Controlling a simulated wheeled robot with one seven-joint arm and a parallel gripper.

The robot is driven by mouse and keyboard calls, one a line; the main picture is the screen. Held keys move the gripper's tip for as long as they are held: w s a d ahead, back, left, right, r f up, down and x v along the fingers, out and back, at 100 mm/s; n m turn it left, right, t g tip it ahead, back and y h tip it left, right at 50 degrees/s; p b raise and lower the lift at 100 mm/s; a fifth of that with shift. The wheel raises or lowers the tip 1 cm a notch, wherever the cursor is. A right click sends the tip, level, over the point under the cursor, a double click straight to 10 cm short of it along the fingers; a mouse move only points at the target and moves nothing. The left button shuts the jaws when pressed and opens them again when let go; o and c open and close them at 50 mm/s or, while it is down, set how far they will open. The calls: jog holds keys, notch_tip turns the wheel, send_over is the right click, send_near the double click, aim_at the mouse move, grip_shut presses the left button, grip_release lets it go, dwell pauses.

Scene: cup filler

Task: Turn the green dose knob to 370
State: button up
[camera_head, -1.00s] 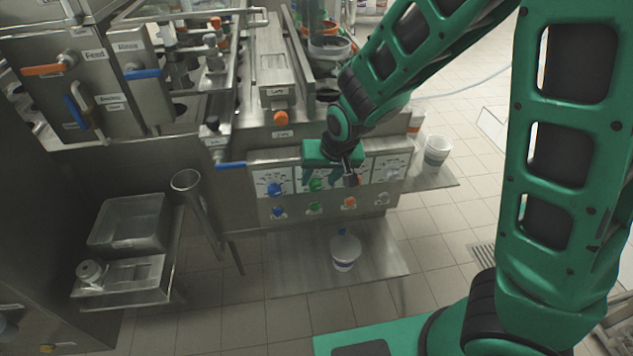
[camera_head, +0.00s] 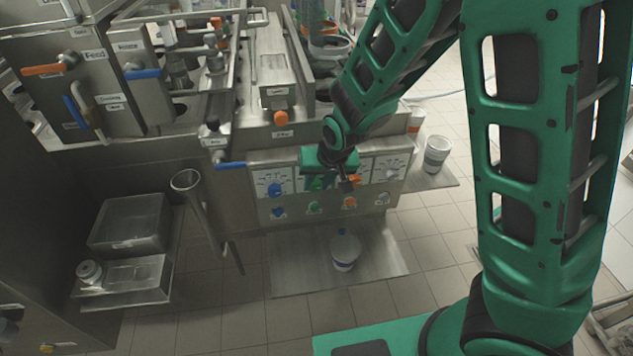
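The green dose knob (camera_head: 317,183) is in the upper row of the dial panel, second from the left, between the blue and orange knobs. My gripper (camera_head: 325,180) is at the panel, in front of this dial. The green gripper body covers most of the dial and its scale, so the setting cannot be read. Whether the fingers are around the knob or only near it cannot be told.
Beside it are a blue knob (camera_head: 275,188) and an orange knob (camera_head: 355,180). A smaller green knob (camera_head: 314,207) sits below. Another white bucket (camera_head: 437,150) stands at right.

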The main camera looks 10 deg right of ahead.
jog(key=shift+a+n+h, duration=0.2)
jog(key=shift+h, duration=0.65)
jog(key=shift+a+n+h, duration=0.2)
jog(key=shift+h, duration=0.65)
jog(key=shift+a+h, duration=0.1)
jog(key=shift+h, duration=0.9)
jog(key=o, duration=1.1)
jog(key=shift+c, duration=0.2)
jog(key=v, duration=1)
jog(key=shift+a+r, duration=0.2)
jog(key=shift+a, duration=0.05)
